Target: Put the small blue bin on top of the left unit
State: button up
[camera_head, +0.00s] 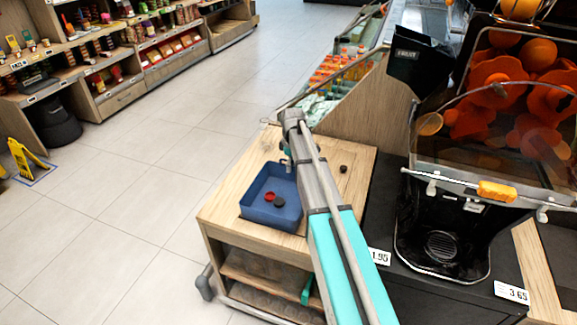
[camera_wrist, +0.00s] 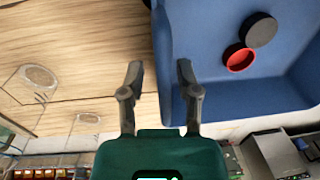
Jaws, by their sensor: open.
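The small blue bin (camera_head: 262,219) sits on the wooden top of the left unit (camera_head: 335,151). It holds a red cap (camera_head: 269,196) and a black cap (camera_head: 279,202). In the wrist view the bin (camera_wrist: 245,98) fills the right side, with the red cap (camera_wrist: 238,58) and black cap (camera_wrist: 259,30) inside. My gripper (camera_wrist: 160,70) is open and empty. The bin's near side wall shows between its two fingers, the right finger over the bin's inside and the left over the wood. I cannot tell how far the fingertips are above the rim. My arm mostly hides the gripper in the head view.
A small dark knob (camera_head: 343,169) is on the wood right of my arm. The black juicer (camera_head: 444,235) with oranges stands at the right. Bottles in a display case (camera_head: 335,70) are behind. Open tiled floor (camera_head: 130,200) lies to the left.

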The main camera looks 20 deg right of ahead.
notch_tip(320, 180, up, 11)
jog(key=p, duration=1.1)
jog(key=shift+w+d+r, duration=0.15)
jog(key=shift+w+d, duration=0.15)
jog(key=shift+w, duration=0.1)
jog(key=s+a+m, duration=0.4)
jog(key=s+m, duration=0.1)
jog(key=s, duration=0.8)
jog(key=s+a+m, duration=0.4)
jog(key=s+m, duration=0.1)
jog(key=s, duration=0.9)
jog(key=shift+m+t+h, duration=0.3)
jog(key=shift+m+t, duration=0.1)
jog(key=shift+w, duration=0.1)
jog(key=shift+r+p, duration=0.5)
jog(key=shift+r, duration=0.05)
